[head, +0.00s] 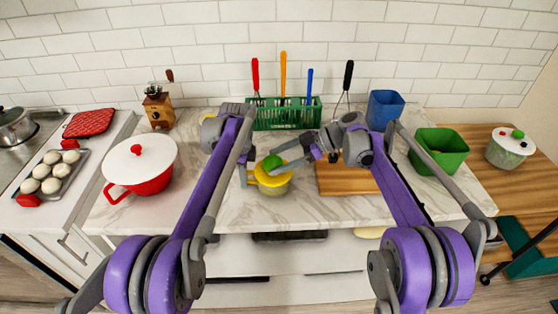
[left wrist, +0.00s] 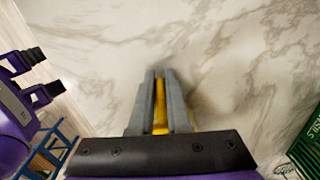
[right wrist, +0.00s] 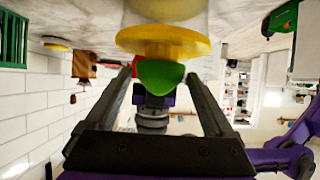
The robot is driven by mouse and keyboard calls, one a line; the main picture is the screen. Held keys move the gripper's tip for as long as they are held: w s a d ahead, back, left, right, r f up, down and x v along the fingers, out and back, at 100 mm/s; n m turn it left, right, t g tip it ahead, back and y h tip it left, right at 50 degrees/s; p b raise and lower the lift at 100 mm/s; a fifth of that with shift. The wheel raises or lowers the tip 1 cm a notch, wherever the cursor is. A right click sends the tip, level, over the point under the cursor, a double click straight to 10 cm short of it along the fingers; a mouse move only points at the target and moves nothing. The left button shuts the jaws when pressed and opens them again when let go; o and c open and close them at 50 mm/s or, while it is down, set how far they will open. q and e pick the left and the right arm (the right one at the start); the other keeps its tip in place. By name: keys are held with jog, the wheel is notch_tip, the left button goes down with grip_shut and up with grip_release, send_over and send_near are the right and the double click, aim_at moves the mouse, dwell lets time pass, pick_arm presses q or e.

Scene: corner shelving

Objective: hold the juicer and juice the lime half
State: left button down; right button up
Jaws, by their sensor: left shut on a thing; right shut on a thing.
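The juicer has a yellow top (head: 272,179) and a pale container below it, standing on the marble counter near its front edge. The green lime half (head: 272,162) sits on the yellow top. In the right wrist view the lime half (right wrist: 160,75) is dome-like against the yellow top (right wrist: 165,40). My left gripper (head: 253,179) is at the juicer's left side, its fingers closed on a yellow part (left wrist: 160,118) of it. My right gripper (head: 285,164) comes from the right, its fingers (right wrist: 160,80) on either side of the lime half.
A wooden cutting board (head: 345,178) lies just right. A green rack (head: 288,114) with utensils stands behind. A red pot with white lid (head: 140,162) is left. A blue bin (head: 385,109) and green bin (head: 440,151) are right. Counter between the pot and juicer is bare.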

jog(key=shift+w+f+n+g, duration=0.1)
jog(key=shift+n+g, duration=0.6)
jog(key=shift+d, duration=0.1)
jog(key=m+t, duration=0.2)
jog(key=shift+s+m+t, duration=0.3)
jog(key=shift+s, duration=0.05)
jog(key=m+t, duration=0.1)
jog(key=m+t+h, duration=0.1)
jog(key=m+t, duration=0.1)
jog(key=t, duration=0.1)
jog(key=shift+s+a+m+h, duration=0.3)
jog(key=shift+s+m, duration=0.05)
jog(key=shift+m, duration=0.05)
jog(key=m+t+h, duration=0.2)
jog(key=m+t, duration=0.1)
jog(key=shift+s+a+m, duration=0.15)
jog(key=shift+s+m, duration=0.05)
jog(key=shift+m, duration=0.1)
jog(key=shift+m+t+h, duration=0.5)
jog(key=shift+m+h, duration=0.1)
jog(key=shift+m, duration=0.1)
jog(key=shift+w, duration=0.1)
